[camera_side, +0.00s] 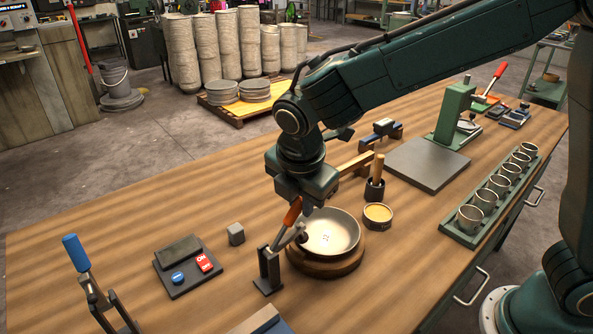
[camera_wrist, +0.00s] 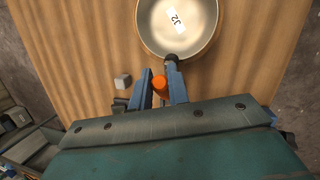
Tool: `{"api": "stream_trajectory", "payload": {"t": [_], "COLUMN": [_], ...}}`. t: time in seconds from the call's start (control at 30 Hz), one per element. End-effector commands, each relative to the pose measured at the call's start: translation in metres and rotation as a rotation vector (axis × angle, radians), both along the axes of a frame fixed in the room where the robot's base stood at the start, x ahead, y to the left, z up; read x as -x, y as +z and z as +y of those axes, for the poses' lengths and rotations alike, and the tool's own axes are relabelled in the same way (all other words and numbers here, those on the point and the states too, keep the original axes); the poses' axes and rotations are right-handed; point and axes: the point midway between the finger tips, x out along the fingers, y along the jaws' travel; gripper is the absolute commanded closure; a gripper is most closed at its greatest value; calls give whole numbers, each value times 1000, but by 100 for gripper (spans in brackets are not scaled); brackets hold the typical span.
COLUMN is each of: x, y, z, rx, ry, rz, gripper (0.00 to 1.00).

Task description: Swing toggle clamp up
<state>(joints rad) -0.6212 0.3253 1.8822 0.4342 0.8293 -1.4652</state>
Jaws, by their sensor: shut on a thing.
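The toggle clamp has an orange handle (camera_side: 293,211) and a dark upright stand (camera_side: 269,270) at the left of the bowl. My gripper (camera_side: 299,207) is shut on the orange handle. In the wrist view the handle end (camera_wrist: 160,84) lies between my two blue-grey fingers (camera_wrist: 163,88). The clamp's dark tip (camera_side: 303,238) is at the bowl's near-left rim; I cannot tell whether it touches. The metal bowl (camera_side: 332,232) sits upright on a round wooden base (camera_side: 334,270). The bowl also shows in the wrist view (camera_wrist: 200,28), with a "J2" label inside.
A control box (camera_side: 187,266) with red and blue buttons and a small grey block (camera_side: 236,234) lie left of the clamp. A blue-handled lever (camera_side: 82,265) stands at front left. A yellow-filled tin (camera_side: 378,215), a tool holder (camera_side: 375,187) and a cup rack (camera_side: 493,200) are to the right.

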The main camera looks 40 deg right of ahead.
Motion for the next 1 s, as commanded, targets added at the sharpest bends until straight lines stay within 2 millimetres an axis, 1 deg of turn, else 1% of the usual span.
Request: {"api": "stream_trajectory", "payload": {"t": [0.03, 0.6, 1.0], "x": [0, 0, 1], "y": [1, 15, 20], "z": [4, 26, 37], "rx": [22, 266, 380], "ry": [2, 1, 0], "rz": [0, 1, 1], "gripper": [100, 100, 100]}}
